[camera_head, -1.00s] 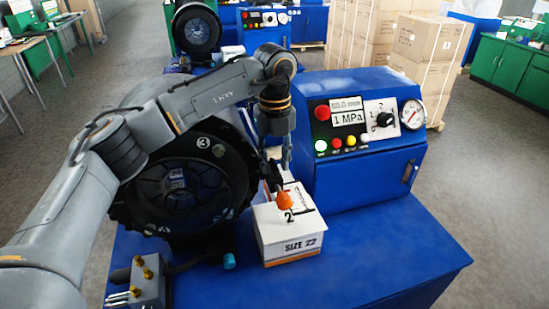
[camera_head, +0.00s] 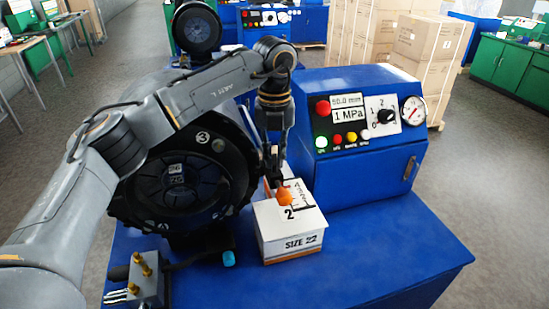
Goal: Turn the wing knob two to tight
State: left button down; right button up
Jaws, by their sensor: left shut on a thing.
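An orange wing knob (camera_head: 284,195) shows beside the printed number 2 on the top of the white box marked SIZE 22 (camera_head: 290,242). My left gripper (camera_head: 279,183) comes down from above and is shut on the orange wing knob. Its fingers are dark and cover the back part of the knob. A printed black mark lies to the right of the knob on the box top. I cannot read the small print beside it. My right gripper is not in view.
The black crimper head (camera_head: 180,190) stands left of the box. The blue control cabinet (camera_head: 365,165) with gauge (camera_head: 413,110) and selector stands behind it at right. A brass-fitted block (camera_head: 146,278) sits front left. The blue bench top (camera_head: 400,250) is clear at right.

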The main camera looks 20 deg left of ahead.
pick_arm(q)
jog(key=m+b, duration=0.1)
jog(key=m, duration=0.2)
jog(key=shift+m, duration=0.3)
jog(key=m, duration=0.3)
jog(key=shift+m+b, duration=0.3)
jog(key=shift+b, duration=0.05)
jog(key=m, duration=0.3)
jog(key=shift+m, duration=2.4)
jog(key=c, duration=1.4)
grip_release()
